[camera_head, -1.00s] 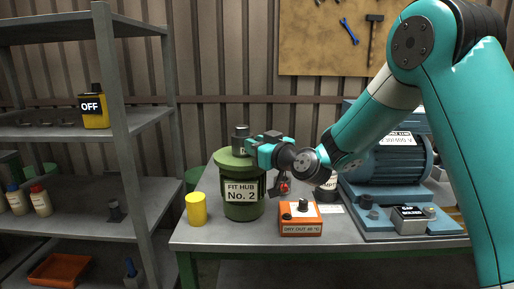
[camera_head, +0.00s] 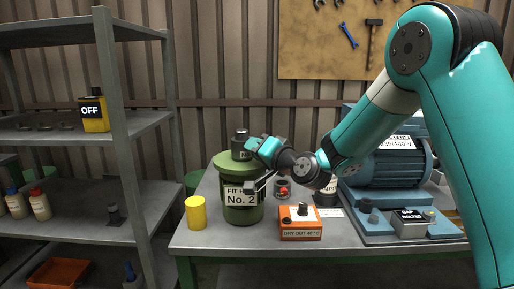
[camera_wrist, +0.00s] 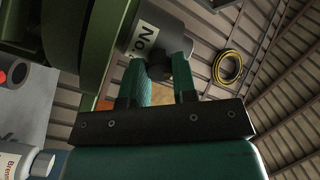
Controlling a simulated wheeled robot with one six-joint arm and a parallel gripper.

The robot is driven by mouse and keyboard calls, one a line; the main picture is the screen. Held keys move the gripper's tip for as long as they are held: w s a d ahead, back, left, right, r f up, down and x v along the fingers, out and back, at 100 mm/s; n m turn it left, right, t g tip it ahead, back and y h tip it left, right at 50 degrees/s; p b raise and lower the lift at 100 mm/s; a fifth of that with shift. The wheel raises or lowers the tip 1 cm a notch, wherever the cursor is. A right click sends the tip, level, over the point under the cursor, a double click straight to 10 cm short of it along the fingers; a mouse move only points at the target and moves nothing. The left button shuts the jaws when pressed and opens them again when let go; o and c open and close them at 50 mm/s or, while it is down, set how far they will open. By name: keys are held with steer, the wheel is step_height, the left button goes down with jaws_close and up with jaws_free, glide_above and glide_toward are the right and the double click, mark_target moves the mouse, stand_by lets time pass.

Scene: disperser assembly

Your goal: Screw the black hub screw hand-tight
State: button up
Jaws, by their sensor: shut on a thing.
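The dark grey hub (camera_head: 240,138) stands upright on the lid of the green drum labelled "FIT HUB No. 2" (camera_head: 241,207). My gripper (camera_head: 254,145) reaches it from the right, at the hub's side. In the wrist view, the two teal fingers (camera_wrist: 160,80) are shut on the small black hub screw (camera_wrist: 158,72) at the side of the grey hub (camera_wrist: 165,30), which bears a white "No." label. Most of the screw is hidden between the fingers, so its depth in the hub cannot be told.
A yellow cylinder (camera_head: 196,212) stands left of the drum. An orange box (camera_head: 300,223) sits to its right. A blue motor (camera_head: 392,165) on a base fills the bench's right side. Grey shelving (camera_head: 135,120) stands at the left.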

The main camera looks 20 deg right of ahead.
steer(key=m+p, duration=0.2)
steer(key=m, duration=0.3)
steer(key=shift+r+m, duration=0.15)
steer(key=shift+m, duration=0.15)
steer(key=m+p, duration=0.2)
steer(key=m, duration=0.2)
steer(key=shift+m+p, duration=0.3)
steer(key=shift+p, duration=0.05)
steer(key=shift+f, duration=0.2)
steer(key=o, duration=0.9)
steer(key=shift+o, duration=0.2)
